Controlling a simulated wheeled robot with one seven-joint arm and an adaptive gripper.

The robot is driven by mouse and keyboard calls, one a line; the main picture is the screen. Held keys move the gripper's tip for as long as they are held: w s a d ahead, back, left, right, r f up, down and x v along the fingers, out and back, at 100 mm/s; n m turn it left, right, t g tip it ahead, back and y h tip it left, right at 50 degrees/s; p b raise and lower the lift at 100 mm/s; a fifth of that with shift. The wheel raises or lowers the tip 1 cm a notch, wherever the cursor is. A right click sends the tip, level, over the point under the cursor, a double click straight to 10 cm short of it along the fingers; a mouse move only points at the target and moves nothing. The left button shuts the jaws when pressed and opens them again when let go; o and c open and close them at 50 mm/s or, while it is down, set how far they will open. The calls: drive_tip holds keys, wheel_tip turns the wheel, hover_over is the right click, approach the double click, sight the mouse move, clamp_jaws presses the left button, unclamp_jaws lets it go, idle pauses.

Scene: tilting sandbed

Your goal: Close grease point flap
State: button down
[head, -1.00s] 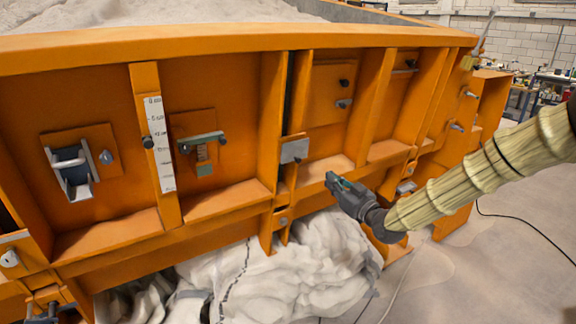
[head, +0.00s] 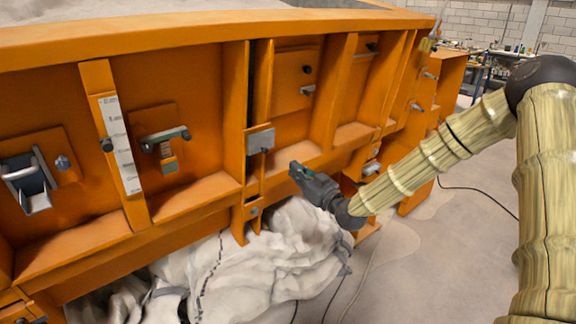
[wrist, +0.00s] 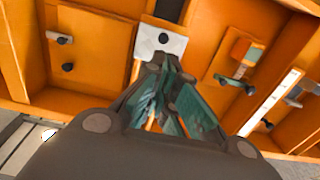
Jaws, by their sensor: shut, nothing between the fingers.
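A small grey metal plate (head: 260,140), which may be the grease point flap, sits on an upright post of the orange sandbed wall. It also shows in the wrist view (wrist: 172,43), pale with a dark round spot. I cannot tell whether it stands open or shut. My gripper (head: 294,171) is just right of and below the plate in the head view, apart from it there. In the wrist view its teal fingers (wrist: 166,72) are together, empty, and overlap the plate's lower edge. Whether they touch it cannot be told.
Orange ribs and ledges stand out from the wall around the gripper. A latch with a spring (head: 165,145), a white scale strip (head: 119,145) and a grey handle bracket (head: 27,180) are at left. A panel with knobs (head: 297,80) is at right. White sheeting (head: 250,262) lies below.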

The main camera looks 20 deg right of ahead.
sight(267, 150)
drive_tip(key=p+x, duration=0.3)
drive_tip(key=x, duration=0.9)
drive_tip(key=shift+w+p, duration=0.15)
drive_tip(key=shift+p, duration=0.2)
drive_tip(key=shift+w+a+f+b, duration=0.1)
drive_tip(key=shift+f+b, duration=0.05)
drive_tip(key=shift+b, duration=0.3)
drive_tip(key=shift+w+f+b, duration=0.15)
drive_tip(key=shift+w+b, duration=0.05)
drive_tip(key=shift+b, duration=0.55)
drive_tip(key=shift+r+t+b, duration=0.25)
drive_tip(key=shift+t+b, duration=0.15)
drive_tip(key=shift+b, duration=0.15)
drive_tip(key=shift+w+a+r, duration=0.1)
drive_tip(key=shift+r, duration=0.2)
